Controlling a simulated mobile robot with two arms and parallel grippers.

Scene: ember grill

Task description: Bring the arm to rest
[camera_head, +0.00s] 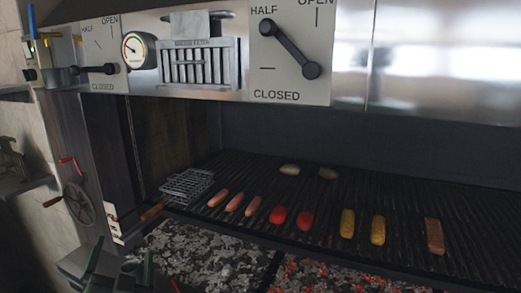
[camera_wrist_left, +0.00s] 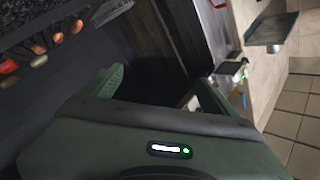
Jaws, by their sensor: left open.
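My left gripper (camera_head: 121,265) is at the lower left of the head view, in front of the grill. Its two green fingers stand apart with nothing between them. In the left wrist view the open gripper (camera_wrist_left: 158,90) also shows, with dark panelling behind it and no food near its fingers. The food on the grill grate (camera_head: 400,190) is well away from it. My right gripper is in neither view.
Sausages (camera_head: 234,202), tomatoes (camera_head: 278,215), corn (camera_head: 347,223) and a brown slab (camera_head: 434,236) lie on the grate. A wire basket (camera_head: 187,186) is at its left end. Coals (camera_head: 205,250) lie below. A crank wheel (camera_head: 79,203) is at left. A lever (camera_head: 290,49) is above.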

